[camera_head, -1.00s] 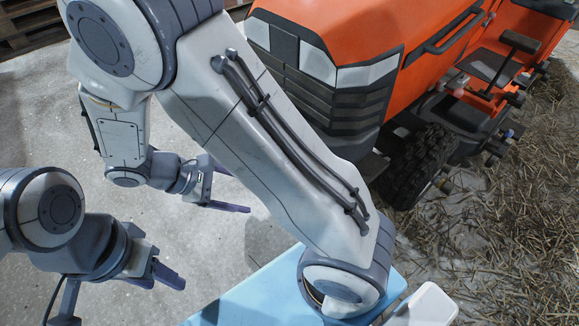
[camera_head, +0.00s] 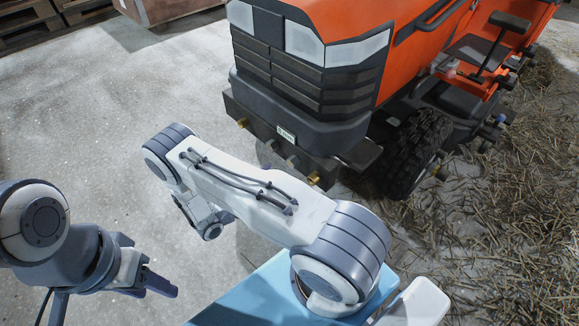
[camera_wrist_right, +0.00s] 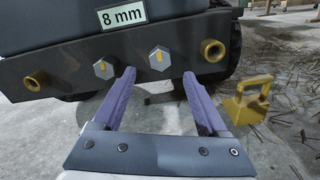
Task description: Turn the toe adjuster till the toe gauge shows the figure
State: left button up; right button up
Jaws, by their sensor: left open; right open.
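The toe gauge (camera_wrist_right: 122,15) is a pale plate reading "8 mm" on the orange tractor's front; it also shows small in the head view (camera_head: 286,133). Below it on the dark front beam are two grey hex heads with yellow marks, a left one (camera_wrist_right: 104,69) and a right one (camera_wrist_right: 160,59). I cannot tell which is the toe adjuster. My right gripper (camera_wrist_right: 158,73) is open and empty, its fingers pointing at the beam, with the right hex head appearing between the fingertips. In the head view my arm hides it. My left gripper (camera_head: 158,284) is open and empty, far from the tractor.
Brass round fittings sit at the beam's left (camera_wrist_right: 35,82) and right (camera_wrist_right: 213,50). A yellow block with a handle (camera_wrist_right: 246,101) stands on the floor at right. The front tyre (camera_head: 416,153) and straw (camera_head: 500,220) lie to the right.

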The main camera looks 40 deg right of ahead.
aim_at(290, 164)
jog(key=d+b, duration=0.1)
jog(key=d, duration=0.2)
jog(key=d+b, duration=0.1)
jog(key=d, duration=0.2)
jog(key=shift+w+d+f, duration=0.1)
jog(key=shift+w+f, duration=0.05)
jog(key=shift+w, duration=0.05)
jog(key=shift+w+d, duration=0.1)
jog(key=shift+d, duration=0.6)
grip_shut()
